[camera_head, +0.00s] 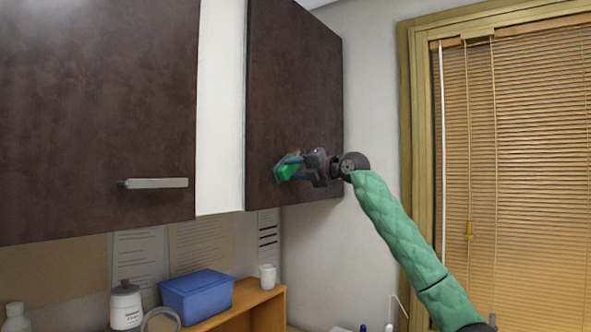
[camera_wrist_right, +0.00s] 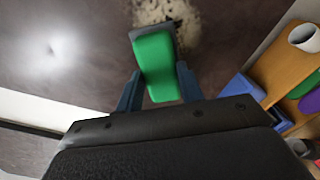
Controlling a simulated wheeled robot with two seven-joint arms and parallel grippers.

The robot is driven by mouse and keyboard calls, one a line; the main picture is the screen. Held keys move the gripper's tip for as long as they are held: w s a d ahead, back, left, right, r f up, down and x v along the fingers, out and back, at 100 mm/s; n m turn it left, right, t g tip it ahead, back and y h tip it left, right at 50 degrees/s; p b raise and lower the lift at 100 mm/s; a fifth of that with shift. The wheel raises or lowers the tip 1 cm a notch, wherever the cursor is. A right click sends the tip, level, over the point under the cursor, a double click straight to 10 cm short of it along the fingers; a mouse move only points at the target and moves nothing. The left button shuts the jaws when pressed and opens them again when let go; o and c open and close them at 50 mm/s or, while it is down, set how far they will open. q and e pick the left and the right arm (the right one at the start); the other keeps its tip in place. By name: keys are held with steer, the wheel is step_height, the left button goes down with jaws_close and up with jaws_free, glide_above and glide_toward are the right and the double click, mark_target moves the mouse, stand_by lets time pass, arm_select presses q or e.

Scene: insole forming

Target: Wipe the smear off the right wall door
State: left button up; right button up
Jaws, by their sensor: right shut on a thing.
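The right wall door (camera_head: 293,88) is a dark brown cabinet door at upper centre. The smear (camera_wrist_right: 160,11) is a pale, speckled beige patch on the door's dark surface in the right wrist view, just beyond the green block and partly hidden by it. My right gripper (camera_head: 290,170) is at the lower part of this door, shut on a green sponge (camera_wrist_right: 155,62) with a grey layer on its far edge. The sponge is at or very close to the door face; I cannot tell if it touches. My left gripper is not in view.
A second dark door (camera_head: 95,100) with a metal handle (camera_head: 155,183) is at left. Below stand a blue box (camera_head: 197,293), a white mug (camera_head: 267,276) and a lidded jar (camera_head: 126,305) by a wooden shelf (camera_head: 250,296). A window with blinds (camera_head: 520,150) is at right.

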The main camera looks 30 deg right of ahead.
mark_target(298, 168)
steer(key=shift+w+d+p, duration=0.25)
steer(key=shift+w+d, duration=0.05)
steer(key=shift+d, duration=0.5)
steer(key=shift+w+d+p, duration=0.2)
steer(key=shift+w+d, duration=0.05)
steer(key=shift+d, duration=0.5)
steer(key=shift+w+d+p, duration=0.35)
steer(key=shift+w+d, duration=0.15)
steer(key=shift+d, duration=0.65)
steer(key=shift+w+d+p, duration=0.4)
steer(key=shift+w+d, duration=0.1)
steer(key=shift+d, duration=0.7)
steer(key=shift+w+d+p, duration=0.35)
steer(key=shift+w+d, duration=0.15)
steer(key=shift+d, duration=0.65)
steer(key=shift+s+a+r, duration=0.2)
steer(key=shift+a+r, duration=0.1)
steer(key=shift+a, duration=0.3)
steer(key=shift+s+a+r, duration=0.25)
steer(key=shift+a, duration=0.4)
steer(key=shift+s+a+r, duration=0.2)
steer(key=shift+a+r, duration=0.1)
steer(key=shift+a, duration=0.3)
